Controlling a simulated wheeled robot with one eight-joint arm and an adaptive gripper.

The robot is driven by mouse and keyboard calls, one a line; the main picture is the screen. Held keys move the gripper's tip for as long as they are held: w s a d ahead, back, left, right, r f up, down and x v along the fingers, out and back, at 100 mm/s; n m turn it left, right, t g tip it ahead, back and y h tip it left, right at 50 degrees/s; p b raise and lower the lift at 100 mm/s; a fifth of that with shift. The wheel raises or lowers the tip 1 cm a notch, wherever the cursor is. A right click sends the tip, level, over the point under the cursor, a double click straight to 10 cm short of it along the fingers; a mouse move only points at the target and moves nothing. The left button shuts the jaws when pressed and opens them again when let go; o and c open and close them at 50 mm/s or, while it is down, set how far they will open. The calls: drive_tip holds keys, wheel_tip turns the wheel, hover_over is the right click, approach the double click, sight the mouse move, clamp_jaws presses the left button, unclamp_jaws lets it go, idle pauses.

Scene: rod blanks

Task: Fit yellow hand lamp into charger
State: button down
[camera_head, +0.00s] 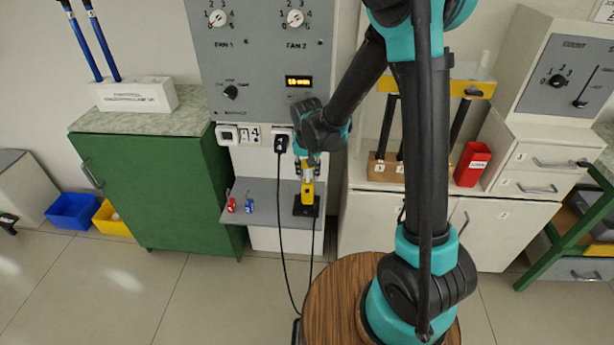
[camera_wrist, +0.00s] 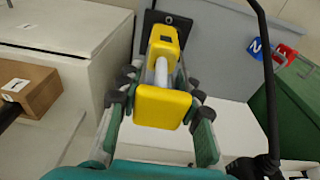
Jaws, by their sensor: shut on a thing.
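The yellow hand lamp (camera_head: 307,190) is upright at the right end of a small grey shelf. My gripper (camera_head: 306,164) is above it and shut on it. In the wrist view the lamp (camera_wrist: 164,106) shows yellow ends and a pale middle, with the fingers of my gripper (camera_wrist: 160,84) on both sides. The black charger (camera_head: 299,210) lies on the shelf under the lamp. In the wrist view the charger (camera_wrist: 178,20) shows behind the lamp's far end. The lamp hides the charger's middle, so I cannot tell whether it is seated.
Red (camera_head: 231,206) and blue (camera_head: 249,206) small items stand on the grey shelf (camera_head: 268,214), left of the charger. A black cable (camera_head: 281,230) hangs from a wall plug in front of the shelf. A green cabinet (camera_head: 150,190) stands left, a white cabinet (camera_head: 370,222) right.

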drive_tip(key=shift+w+a+f, duration=0.15)
drive_tip(key=shift+w+f, duration=0.35)
drive_tip(key=shift+f, duration=0.4)
drive_tip(key=shift+w+a+f, duration=0.15)
drive_tip(key=shift+w+f, duration=0.35)
drive_tip(key=shift+f, duration=0.5)
drive_tip(key=c, duration=1)
unclamp_jaws()
